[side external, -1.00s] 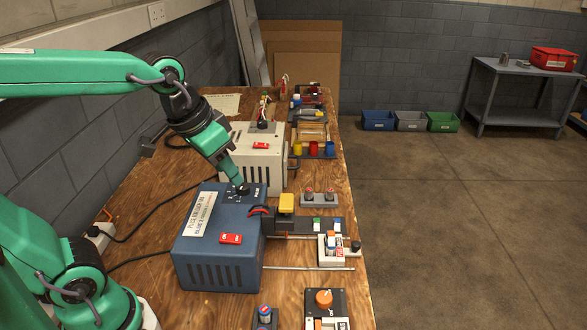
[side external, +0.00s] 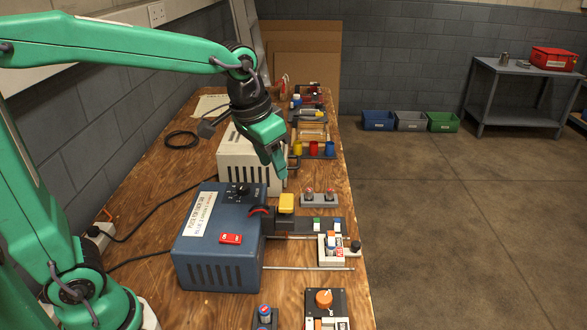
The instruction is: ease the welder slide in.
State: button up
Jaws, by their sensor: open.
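The blue welder box (side external: 215,255) stands on the bench with a black dial (side external: 238,189) and a red switch (side external: 231,239) on top. From its right side run metal rails (side external: 305,268) and a dark bar (side external: 306,227). A white slide block (side external: 334,250) with a black knob (side external: 355,246) sits at the rails' right end, apart from the box. My gripper (side external: 284,177) is open, pointing down behind the yellow block (side external: 286,204). It looks empty and apart from the slide; its fingers are too small to see clearly.
A cream box (side external: 235,160) stands behind the welder. Two red-topped buttons on a grey base (side external: 319,199) are right of my gripper. An orange-knobbed unit (side external: 324,299) is at the front. The bench's right edge lies close beyond the slide.

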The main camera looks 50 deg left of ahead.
jog(key=w+d, duration=0.1)
jog(key=w, duration=0.1)
jog(key=m+g, duration=0.2)
jog(key=g, duration=0.1)
send_over(357, 244)
jog(key=shift+d+f, duration=0.1)
jog(key=shift+f, duration=7.85)
jog(key=shift+f, duration=0.15)
jog(key=shift+f, duration=3.75)
grip_shut()
